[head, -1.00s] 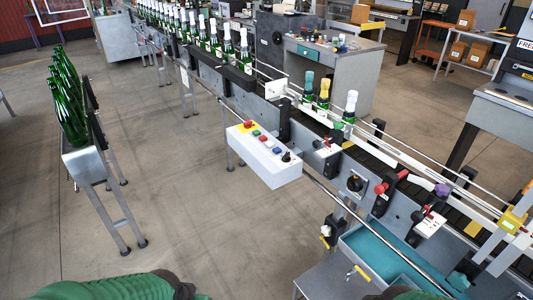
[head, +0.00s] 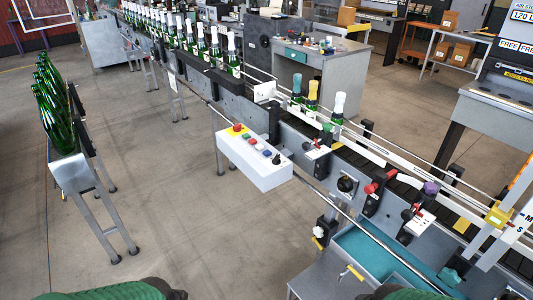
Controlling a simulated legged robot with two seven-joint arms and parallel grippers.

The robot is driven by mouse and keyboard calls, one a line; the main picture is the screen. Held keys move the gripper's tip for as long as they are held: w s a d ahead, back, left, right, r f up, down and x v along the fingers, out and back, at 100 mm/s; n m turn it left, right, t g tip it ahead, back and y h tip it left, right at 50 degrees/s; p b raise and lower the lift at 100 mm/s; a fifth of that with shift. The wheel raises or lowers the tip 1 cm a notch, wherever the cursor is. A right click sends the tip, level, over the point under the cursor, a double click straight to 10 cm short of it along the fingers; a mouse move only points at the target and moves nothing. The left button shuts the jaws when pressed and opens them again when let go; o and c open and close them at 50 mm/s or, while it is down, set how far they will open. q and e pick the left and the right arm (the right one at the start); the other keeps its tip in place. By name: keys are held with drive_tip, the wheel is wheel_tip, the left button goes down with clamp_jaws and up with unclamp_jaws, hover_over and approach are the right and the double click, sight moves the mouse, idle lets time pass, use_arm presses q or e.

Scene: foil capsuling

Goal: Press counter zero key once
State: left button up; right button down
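A white control box (head: 256,170) is fixed to the near side of the bottling line, at the middle of the view. Its sloped top carries a red button on a yellow plate (head: 237,128), a green button (head: 246,134), a blue button (head: 266,150) and a black knob (head: 277,158). No lettering on it is readable, so I cannot tell which key is the counter zero key. Only parts of my green arms show at the bottom edge. Neither gripper's fingers can be seen, and nothing of mine touches the box.
The conveyor runs from upper left to lower right with green bottles; three with capsules (head: 312,95) stand behind the box. A rack of green bottles (head: 72,172) stands at left. A teal tray (head: 375,258) lies at lower right. The floor left of the box is clear.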

use_arm(q)
clamp_jaws()
idle(1.5)
